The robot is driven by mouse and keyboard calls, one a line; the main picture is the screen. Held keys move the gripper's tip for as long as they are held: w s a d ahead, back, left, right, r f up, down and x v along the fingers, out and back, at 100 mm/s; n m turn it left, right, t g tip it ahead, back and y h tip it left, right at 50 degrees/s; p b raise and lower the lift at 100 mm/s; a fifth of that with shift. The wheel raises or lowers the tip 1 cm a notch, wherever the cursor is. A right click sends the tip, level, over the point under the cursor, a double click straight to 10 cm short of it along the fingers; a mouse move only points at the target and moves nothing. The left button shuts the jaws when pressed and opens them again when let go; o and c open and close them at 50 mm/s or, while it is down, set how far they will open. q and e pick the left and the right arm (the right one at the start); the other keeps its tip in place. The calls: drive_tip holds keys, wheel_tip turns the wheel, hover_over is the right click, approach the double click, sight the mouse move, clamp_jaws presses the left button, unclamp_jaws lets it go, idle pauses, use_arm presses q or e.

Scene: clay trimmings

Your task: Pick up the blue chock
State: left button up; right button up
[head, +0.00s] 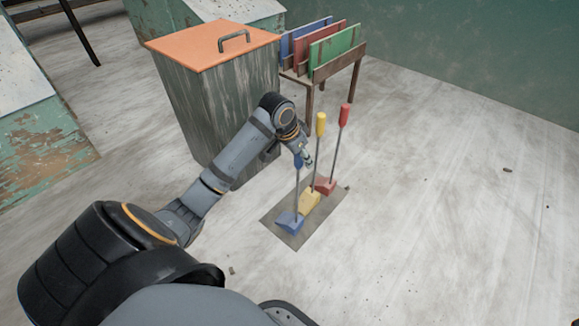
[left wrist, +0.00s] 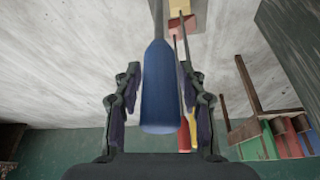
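The blue chock (head: 290,222) stands on a dark mat (head: 287,240), with a thin rod rising to an upright blue handle (head: 298,160). My left gripper (head: 304,158) is at the top of that rod, by the handle. In the left wrist view the blue handle (left wrist: 161,90) lies between the two fingers of my left gripper (left wrist: 159,72). The fingers are spread, with a gap on both sides of the handle. My right gripper is not in view.
A yellow chock (head: 309,201) and a red chock (head: 325,186) with similar tall handles stand close beside the blue one. A bin with an orange lid (head: 205,45) stands behind my left arm. A wooden rack (head: 335,70) holds coloured boards. The floor at right is mostly clear.

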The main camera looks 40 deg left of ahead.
use_arm(q)
clamp_jaws()
drive_tip(key=shift+r, duration=0.1)
